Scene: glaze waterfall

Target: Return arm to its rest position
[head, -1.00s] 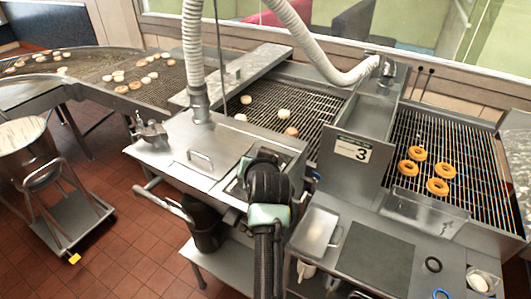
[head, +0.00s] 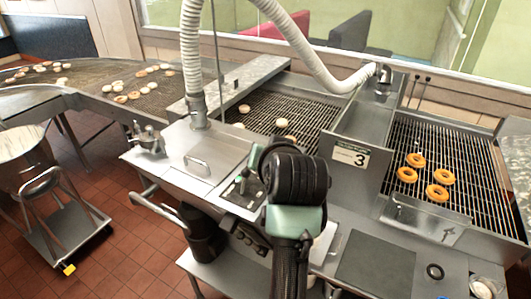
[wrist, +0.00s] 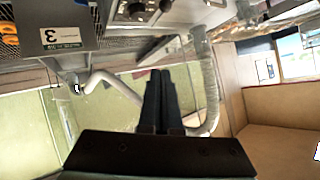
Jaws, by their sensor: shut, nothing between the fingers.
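My gripper (wrist: 160,78) shows in the wrist view with its two dark fingers together and nothing between them. It is in the air, and the wrist view is upside down, with the machine and the number 3 sign (wrist: 64,37) at the top. In the head view my black and mint-green arm (head: 296,180) is bent upward in front of the steel machine. I cannot make out the fingertips there.
Steel fryer housing (head: 235,150) lies behind my arm. Golden rings (head: 437,193) lie on the right grate. A white hose (head: 194,60) hangs above. A dark mat (head: 375,262) lies at front right. A wheeled pot (head: 25,165) stands at left on open floor.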

